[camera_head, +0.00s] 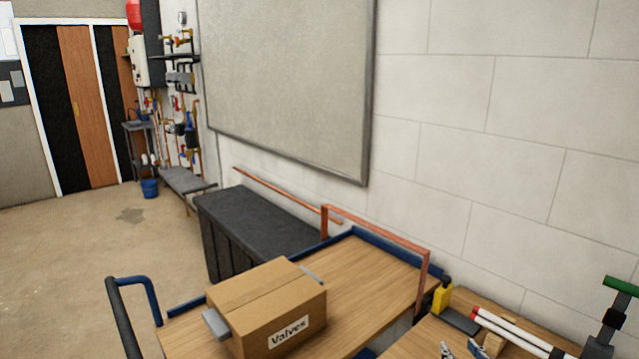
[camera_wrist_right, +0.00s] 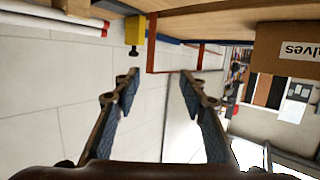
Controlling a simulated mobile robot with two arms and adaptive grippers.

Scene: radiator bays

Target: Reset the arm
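My right gripper (camera_head: 461,349) shows only its fingertips at the bottom edge of the head view, over the wooden bench at the right. In the right wrist view the right gripper (camera_wrist_right: 160,82) is open, its two fingers wide apart with nothing between them. My left gripper is in neither view. A cardboard box marked "Valves" (camera_head: 255,310) stands on the wooden cart top (camera_head: 370,262), left of the right gripper. The box also shows in the right wrist view (camera_wrist_right: 275,50), upside down.
The cart has a blue handle (camera_head: 135,285) and a copper-coloured frame (camera_head: 375,228) along its back. White pipes with red ends (camera_head: 515,330) and a yellow-and-black tool (camera_head: 442,297) lie right of the cart. A dark chest (camera_head: 255,220) stands behind it. The floor at left is clear.

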